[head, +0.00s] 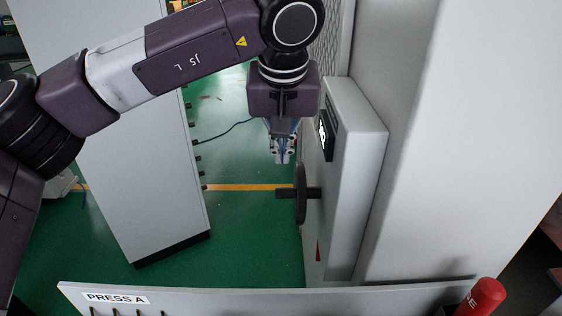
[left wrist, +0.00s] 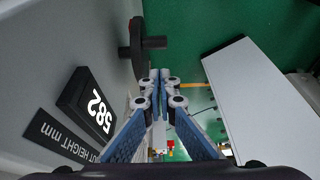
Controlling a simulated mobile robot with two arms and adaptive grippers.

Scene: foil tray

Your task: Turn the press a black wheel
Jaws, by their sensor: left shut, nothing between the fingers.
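The black wheel (head: 300,193) stands out on a short shaft from the side of a light grey box, seen nearly edge-on, with a handle sticking out to the left. In the left wrist view the wheel (left wrist: 137,46) is at the top, ahead of the fingertips. My left gripper (head: 281,158) hangs pointing down just above and left of the wheel, apart from it as far as I can tell. Its blue-padded fingers (left wrist: 158,76) are shut with nothing between them. My right gripper is in neither view.
The grey box (head: 352,190) carries a display (left wrist: 97,103) reading 582, beside a height label. A tall grey cabinet (head: 140,190) stands to the left. A panel marked PRESS A (head: 250,299) and a red cylinder (head: 486,296) are in front. Green floor lies between.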

